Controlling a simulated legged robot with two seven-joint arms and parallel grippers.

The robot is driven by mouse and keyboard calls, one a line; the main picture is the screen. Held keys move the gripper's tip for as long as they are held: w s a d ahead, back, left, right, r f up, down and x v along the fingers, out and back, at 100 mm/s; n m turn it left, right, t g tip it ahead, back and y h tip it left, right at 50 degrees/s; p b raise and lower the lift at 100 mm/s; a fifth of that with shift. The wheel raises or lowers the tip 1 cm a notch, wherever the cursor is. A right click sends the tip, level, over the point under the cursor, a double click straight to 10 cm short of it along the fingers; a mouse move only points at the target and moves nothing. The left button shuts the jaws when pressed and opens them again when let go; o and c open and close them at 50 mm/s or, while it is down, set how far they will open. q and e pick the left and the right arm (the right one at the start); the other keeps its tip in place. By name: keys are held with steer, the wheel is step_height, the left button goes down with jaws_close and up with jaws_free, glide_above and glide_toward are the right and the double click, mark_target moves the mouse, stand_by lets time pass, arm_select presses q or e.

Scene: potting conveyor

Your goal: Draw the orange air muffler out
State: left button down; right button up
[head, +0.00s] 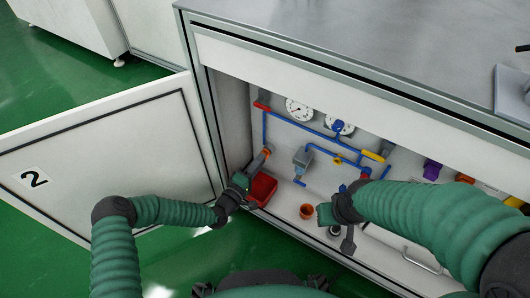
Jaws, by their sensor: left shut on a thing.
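The orange air muffler (266,152) shows as a small orange piece at the back left inside the open cabinet, by the lower end of a blue pipe. My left gripper (261,157) reaches in from the left and is shut on it; its grey fingers hide part of the muffler. I cannot tell how far the muffler sits in its seat. My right gripper (338,224) hangs in front of the cabinet at the right, apart from the muffler. Its jaws are too unclear to tell open from shut.
A red bin (262,190) stands just below my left gripper. An orange cup (306,211) stands on the cabinet floor. Blue pipes, gauges (299,110) and a grey valve block (302,158) line the back wall. The open door (110,150) bounds the left side.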

arm_select(q)
steer(key=shift+p+v, duration=0.45)
steer(key=shift+v, duration=0.95)
steer(key=shift+a, duration=0.1)
steer(key=shift+p+v, duration=0.4)
steer(key=shift+v, duration=1.05)
